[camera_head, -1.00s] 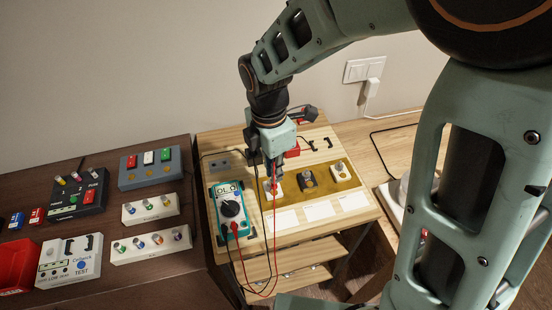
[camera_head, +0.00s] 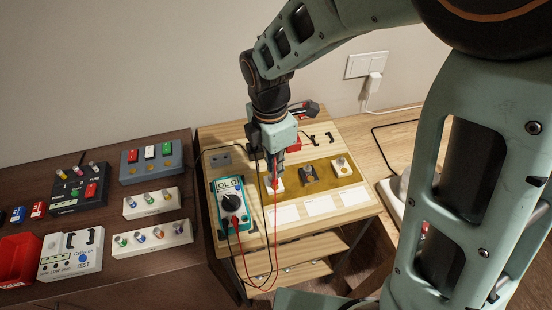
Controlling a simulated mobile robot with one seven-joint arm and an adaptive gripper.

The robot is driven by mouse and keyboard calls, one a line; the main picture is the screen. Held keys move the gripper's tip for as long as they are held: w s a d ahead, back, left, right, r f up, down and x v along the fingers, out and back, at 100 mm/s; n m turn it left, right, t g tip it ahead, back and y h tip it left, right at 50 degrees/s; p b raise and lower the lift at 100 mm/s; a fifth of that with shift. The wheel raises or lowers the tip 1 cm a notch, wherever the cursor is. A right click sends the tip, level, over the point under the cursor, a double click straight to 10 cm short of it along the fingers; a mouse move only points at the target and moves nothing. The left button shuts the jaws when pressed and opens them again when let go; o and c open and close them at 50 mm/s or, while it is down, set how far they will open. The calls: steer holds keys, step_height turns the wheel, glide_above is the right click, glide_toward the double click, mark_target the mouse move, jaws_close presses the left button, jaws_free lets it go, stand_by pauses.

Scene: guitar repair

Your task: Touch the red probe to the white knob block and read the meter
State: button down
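The teal meter (camera_head: 230,204) lies on the left of the wooden worktop, its display reading what looks like "OL". Its red and black leads hang over the front edge. An ochre mat (camera_head: 322,184) carries three knob blocks: a white knob block (camera_head: 268,186) at the left, a dark one (camera_head: 308,175) in the middle and a pale one (camera_head: 341,166) at the right. My gripper (camera_head: 276,168) points down over the left white block and appears shut on the red probe (camera_head: 273,182). The probe's red end is at the block; contact cannot be told. The fingers partly hide the block.
White cards (camera_head: 320,204) lie along the mat's front edge. A red item (camera_head: 294,145) sits behind my gripper. The dark table (camera_head: 150,256) at left holds a red bin (camera_head: 20,260), a white test box (camera_head: 72,254) and several knob boxes. A wall socket (camera_head: 367,65) is behind.

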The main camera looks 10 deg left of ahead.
steer(key=shift+f, duration=0.45)
stand_by(2.4)
steer(key=shift+r, duration=0.1)
step_height(320, 180, up, 6)
steer(key=p, duration=0.5)
